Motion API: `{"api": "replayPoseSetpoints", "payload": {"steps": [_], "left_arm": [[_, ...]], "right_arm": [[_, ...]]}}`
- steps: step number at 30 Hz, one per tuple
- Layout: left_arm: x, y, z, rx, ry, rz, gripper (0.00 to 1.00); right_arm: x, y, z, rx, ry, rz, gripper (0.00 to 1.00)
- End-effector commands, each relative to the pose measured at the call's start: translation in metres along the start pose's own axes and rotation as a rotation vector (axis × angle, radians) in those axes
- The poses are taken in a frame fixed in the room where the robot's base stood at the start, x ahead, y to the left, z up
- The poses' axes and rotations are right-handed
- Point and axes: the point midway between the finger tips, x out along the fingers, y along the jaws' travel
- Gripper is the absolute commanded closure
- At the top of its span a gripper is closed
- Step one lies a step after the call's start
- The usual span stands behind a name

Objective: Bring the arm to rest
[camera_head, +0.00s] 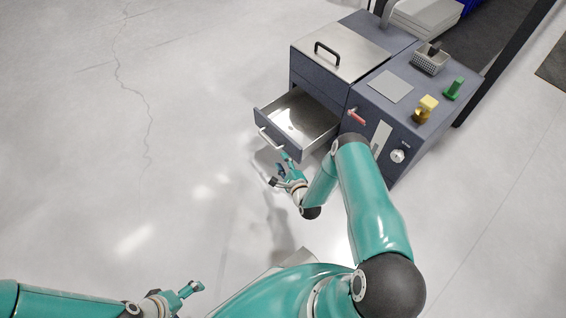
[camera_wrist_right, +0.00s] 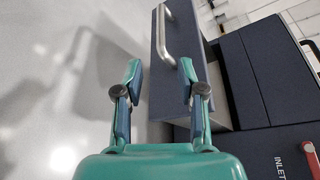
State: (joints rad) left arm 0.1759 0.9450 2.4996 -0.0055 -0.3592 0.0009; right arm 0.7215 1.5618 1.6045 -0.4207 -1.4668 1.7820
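My right arm reaches forward from the bottom right in the head view. Its gripper (camera_head: 281,172) is just in front of the pulled-out drawer (camera_head: 276,128) of the grey-blue machine. In the right wrist view the two fingers of this gripper (camera_wrist_right: 156,75) stand apart with nothing between them. The drawer's bar handle (camera_wrist_right: 164,35) lies beyond the fingertips, apart from them. My left arm lies at the bottom left of the head view, and its gripper (camera_head: 190,291) is over bare floor; it is too small to tell whether its fingers are open or shut.
The machine has a handled metal lid (camera_head: 340,52), a red lever (camera_head: 356,117) and a round knob (camera_head: 397,156). A grey basket (camera_head: 430,60), a green object (camera_head: 454,88) and a yellow object (camera_head: 428,103) stand on top. The floor (camera_head: 120,150) to the left is clear.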

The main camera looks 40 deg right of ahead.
Motion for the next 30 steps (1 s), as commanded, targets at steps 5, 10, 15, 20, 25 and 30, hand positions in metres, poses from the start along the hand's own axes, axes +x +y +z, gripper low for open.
{"api": "replayPoseSetpoints", "payload": {"steps": [5,10,15,20,25,30], "left_arm": [[0.001,0.0,0.0,0.0,0.0,0.0,0.0],[0.001,0.0,0.0,0.0,0.0,0.0,0.0],[0.0,0.0,0.0,0.0,0.0,0.0,0.0],[0.0,0.0,0.0,0.0,0.0,0.0,0.0],[0.0,0.0,0.0,0.0,0.0,0.0,0.0],[0.001,0.0,0.0,0.0,0.0,0.0,0.0]], "right_arm": [[0.0,0.0,0.0,0.0,0.0,0.0,0.61],[0.0,0.0,0.001,0.0,-0.001,0.001,0.61],[0.009,-0.005,0.02,-0.01,-0.038,-0.005,0.61],[0.03,-0.036,0.075,-0.039,-0.135,-0.033,0.61],[0.021,-0.052,0.176,-0.126,-0.223,0.099,0.61],[-0.049,-0.01,0.224,-0.547,-0.274,0.44,0.61]]}}
